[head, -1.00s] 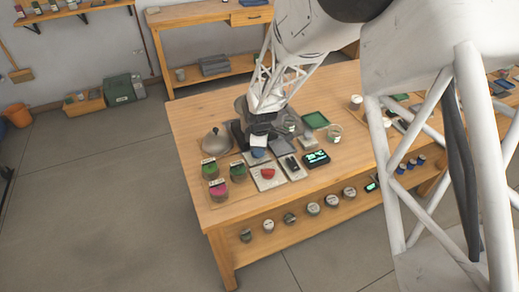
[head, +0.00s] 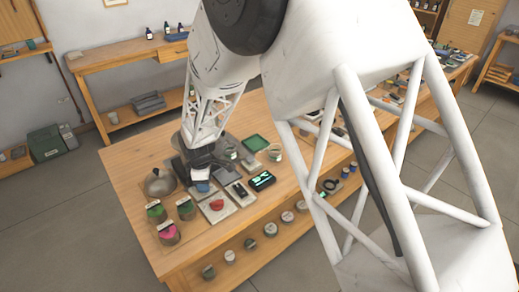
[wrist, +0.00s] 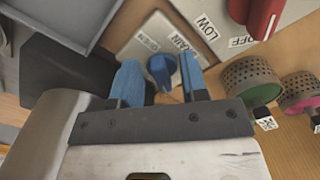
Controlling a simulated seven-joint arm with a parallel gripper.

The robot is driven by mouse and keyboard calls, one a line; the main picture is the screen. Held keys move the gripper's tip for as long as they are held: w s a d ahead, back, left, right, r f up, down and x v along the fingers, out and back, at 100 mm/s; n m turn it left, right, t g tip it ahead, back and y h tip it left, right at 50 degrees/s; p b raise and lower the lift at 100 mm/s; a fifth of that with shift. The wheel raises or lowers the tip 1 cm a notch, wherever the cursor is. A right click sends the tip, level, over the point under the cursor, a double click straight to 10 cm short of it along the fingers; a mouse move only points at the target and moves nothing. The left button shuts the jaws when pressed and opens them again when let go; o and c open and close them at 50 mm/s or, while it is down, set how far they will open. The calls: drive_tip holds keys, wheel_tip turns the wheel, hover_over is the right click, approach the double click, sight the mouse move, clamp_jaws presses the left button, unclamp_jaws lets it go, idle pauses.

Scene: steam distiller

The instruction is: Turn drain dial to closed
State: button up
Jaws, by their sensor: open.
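The blue drain dial (wrist: 160,72) is on a pale panel (wrist: 140,50) in the wrist view, next to a label reading "DRAIN" and another label too small to read surely. It also shows as a blue spot in the head view (head: 202,188). My gripper (wrist: 161,66) is open, with one blue finger on each side of the dial. Gaps show between the dial and both fingers, so I see no contact. In the head view my gripper (head: 200,174) is above the dial from behind. The dial's exact pointing is hard to tell.
A red dial (wrist: 264,14) with "LOW" and "OFF" labels is at the upper right in the wrist view. A dark block (wrist: 65,80) is close at the left. A grey pot (head: 160,182) stands left in the head view.

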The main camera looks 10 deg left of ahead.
drive_tip(key=m, duration=0.3)
drive_tip(key=shift+s+m, duration=0.2)
drive_tip(key=shift+m, duration=0.2)
drive_tip(key=m, duration=0.4)
drive_tip(key=shift+s, duration=0.2)
drive_tip(key=m, duration=0.4)
drive_tip(key=shift+s+a+m, duration=0.15)
drive_tip(key=shift+a+m, duration=0.05)
drive_tip(key=shift+m, duration=0.2)
drive_tip(key=shift+s+a+m, duration=0.1)
drive_tip(key=shift+m, duration=1)
drive_tip(key=shift+s+a+m, duration=0.1)
drive_tip(key=shift+m, duration=1)
wheel_tip(320, 180, up, 8)
drive_tip(key=s+d+r, duration=0.2)
drive_tip(key=d+r, duration=0.5)
drive_tip(key=d, duration=0.4)
drive_tip(key=s+d+r+m+t, duration=0.1)
drive_tip(key=s+d+r, duration=0.1)
drive_tip(key=d+r, duration=0.5)
drive_tip(key=shift+s+d, duration=0.2)
drive_tip(key=shift+d, duration=1.85)
